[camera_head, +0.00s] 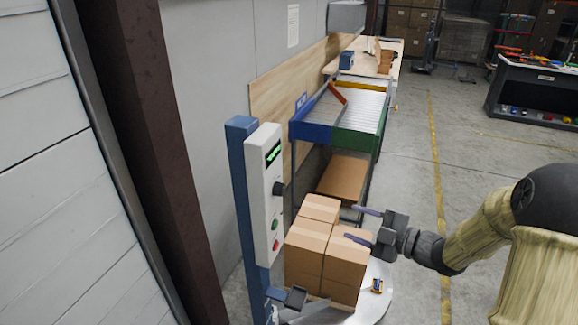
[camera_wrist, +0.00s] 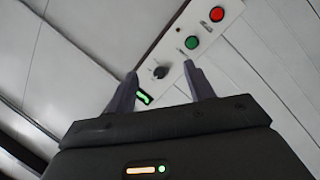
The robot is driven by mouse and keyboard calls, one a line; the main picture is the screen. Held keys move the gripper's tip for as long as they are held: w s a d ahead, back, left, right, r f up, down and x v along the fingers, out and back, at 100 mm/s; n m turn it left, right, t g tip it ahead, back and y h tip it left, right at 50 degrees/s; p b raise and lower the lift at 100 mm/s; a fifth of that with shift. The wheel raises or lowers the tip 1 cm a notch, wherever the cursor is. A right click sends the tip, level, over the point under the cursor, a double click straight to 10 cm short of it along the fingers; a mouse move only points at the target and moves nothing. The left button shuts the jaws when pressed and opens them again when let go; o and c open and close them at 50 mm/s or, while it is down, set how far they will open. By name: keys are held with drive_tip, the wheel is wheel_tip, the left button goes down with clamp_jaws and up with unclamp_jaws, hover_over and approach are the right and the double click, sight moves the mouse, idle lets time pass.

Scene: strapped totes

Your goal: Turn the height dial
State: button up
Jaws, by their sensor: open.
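The height dial is a dark knob (camera_head: 278,188) on the side of a white control box (camera_head: 259,205) mounted on a blue post. In the wrist view the dial (camera_wrist: 160,72) shows between my fingertips, some way beyond them. A green display (camera_wrist: 144,98), a green button (camera_wrist: 192,42) and a red button (camera_wrist: 217,14) sit on the same panel in the wrist view. My gripper (camera_head: 364,224) is open and empty, above and to the right of the stacked cartons, with its two fingers pointing left toward the box. It also shows in the wrist view (camera_wrist: 160,85). It is apart from the dial.
Stacked brown cartons (camera_head: 325,257) stand on a round turntable (camera_head: 372,308) just below my gripper. A roller conveyor (camera_head: 345,112) with blue and green sides lies behind, with another carton (camera_head: 343,178) under it. Open floor (camera_head: 415,180) lies to the right.

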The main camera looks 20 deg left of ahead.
sight(283, 191)
drive_tip(key=r+n+g, duration=0.1)
drive_tip(key=s+r+n+g+y+p, duration=0.1)
drive_tip(key=r, duration=0.1)
drive_tip(key=s+r+y+p, duration=0.1)
drive_tip(key=r, duration=0.1)
drive_tip(key=shift+s+a+n+g, duration=0.2)
drive_tip(key=shift+a+n+g, duration=0.05)
drive_tip(key=shift+n+g, duration=0.15)
drive_tip(key=shift+a+p, duration=0.15)
drive_tip(key=shift+p, duration=0.15)
drive_tip(key=w+a+p, duration=0.1)
drive_tip(key=a+p, duration=0.1)
drive_tip(key=a, duration=0.3)
drive_tip(key=w+a+p, duration=0.1)
drive_tip(key=a+p, duration=0.1)
drive_tip(key=a, duration=0.3)
drive_tip(key=w+a+p, duration=0.1)
drive_tip(key=a+p, duration=0.1)
drive_tip(key=a, duration=0.4)
drive_tip(key=shift+a+r, duration=0.1)
drive_tip(key=shift+a, duration=0.4)
drive_tip(key=c, duration=0.9)
drive_tip(key=shift+c, duration=0.4)
